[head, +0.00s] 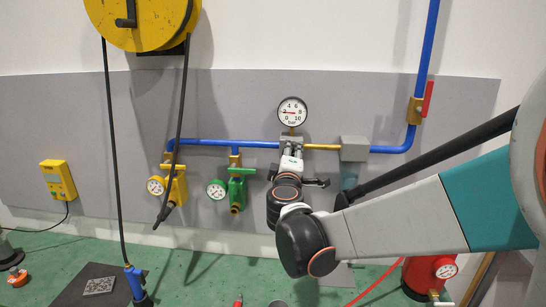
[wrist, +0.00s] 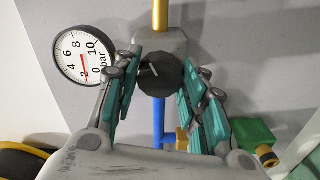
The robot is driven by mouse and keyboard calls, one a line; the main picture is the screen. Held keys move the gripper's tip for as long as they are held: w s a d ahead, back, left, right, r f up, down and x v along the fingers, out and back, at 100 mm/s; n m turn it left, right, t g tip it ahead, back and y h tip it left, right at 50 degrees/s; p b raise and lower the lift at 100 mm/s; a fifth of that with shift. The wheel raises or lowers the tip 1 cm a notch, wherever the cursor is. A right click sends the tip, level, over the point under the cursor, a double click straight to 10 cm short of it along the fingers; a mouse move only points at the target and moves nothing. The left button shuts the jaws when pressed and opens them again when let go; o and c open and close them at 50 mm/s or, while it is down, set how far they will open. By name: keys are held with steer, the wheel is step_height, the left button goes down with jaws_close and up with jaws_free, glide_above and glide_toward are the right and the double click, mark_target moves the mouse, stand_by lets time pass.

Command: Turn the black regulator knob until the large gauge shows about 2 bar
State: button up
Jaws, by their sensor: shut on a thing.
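The black regulator knob (wrist: 160,77) sits on a grey regulator body (wrist: 165,42) in the wrist view, with a pale mark on its face. My gripper (wrist: 162,68) has its teal-padded fingers on both sides of the knob and is shut on it. In the head view my gripper (head: 291,160) is at the regulator below the large gauge and hides the knob. The large white gauge (head: 292,112) has a red needle pointing left, about at the 2. The gauge also shows in the wrist view (wrist: 84,56), its needle near the 2.
A blue pipe (head: 205,143) runs along the grey wall panel. A yellow valve (head: 178,186) and a green valve (head: 237,190), each with a small gauge, hang left of the regulator. A red-handled valve (head: 427,98) is at the right. A black hose (head: 112,150) hangs at left.

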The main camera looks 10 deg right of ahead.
steer(key=o, duration=1.1)
steer(key=shift+c, duration=0.2)
steer(key=shift+s, duration=0.1)
steer(key=v, duration=1.2)
